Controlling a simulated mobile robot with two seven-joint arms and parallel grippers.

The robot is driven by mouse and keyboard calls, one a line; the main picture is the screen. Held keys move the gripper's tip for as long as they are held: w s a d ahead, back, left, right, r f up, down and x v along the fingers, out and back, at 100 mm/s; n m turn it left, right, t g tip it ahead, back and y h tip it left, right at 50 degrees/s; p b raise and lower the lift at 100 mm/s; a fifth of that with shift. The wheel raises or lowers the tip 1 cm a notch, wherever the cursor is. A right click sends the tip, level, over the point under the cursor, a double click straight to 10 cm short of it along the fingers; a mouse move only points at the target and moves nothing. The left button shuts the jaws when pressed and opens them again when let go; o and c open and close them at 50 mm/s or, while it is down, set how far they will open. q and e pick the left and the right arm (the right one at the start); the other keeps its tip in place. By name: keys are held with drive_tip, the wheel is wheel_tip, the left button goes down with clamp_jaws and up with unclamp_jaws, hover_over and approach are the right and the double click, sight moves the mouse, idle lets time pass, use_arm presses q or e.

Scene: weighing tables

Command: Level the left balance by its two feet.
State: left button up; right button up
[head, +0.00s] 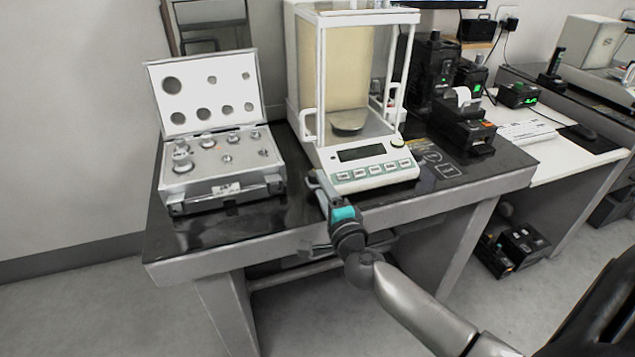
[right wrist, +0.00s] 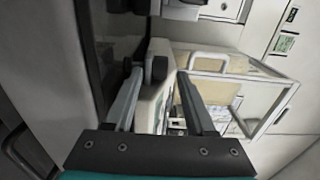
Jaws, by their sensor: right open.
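The left balance (head: 362,153) is a white analytical balance with a glass draft shield and a metal pan (head: 348,122), standing on the dark-topped table. A small round greenish spot, perhaps its level, shows at its front right; I cannot read a bubble in it. My right gripper (head: 316,182) is at the balance's front left corner, low by the tabletop. In the right wrist view the gripper (right wrist: 157,85) is open, with a dark rounded knob (right wrist: 160,69), likely a foot, between its fingers. I cannot tell whether they touch it. The other foot is not visible. My left gripper is not in view.
An open case of weights (head: 225,190) stands left of the balance on the weighing table (head: 230,239). A black printer (head: 464,130) and other dark devices stand to the right. The tabletop's front left is clear. A second bench (head: 575,165) stands further right.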

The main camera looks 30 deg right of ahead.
sight(317, 181)
drive_tip(key=shift+b+x, duration=0.35)
drive_tip(key=shift+x, duration=1.3)
clamp_jaws()
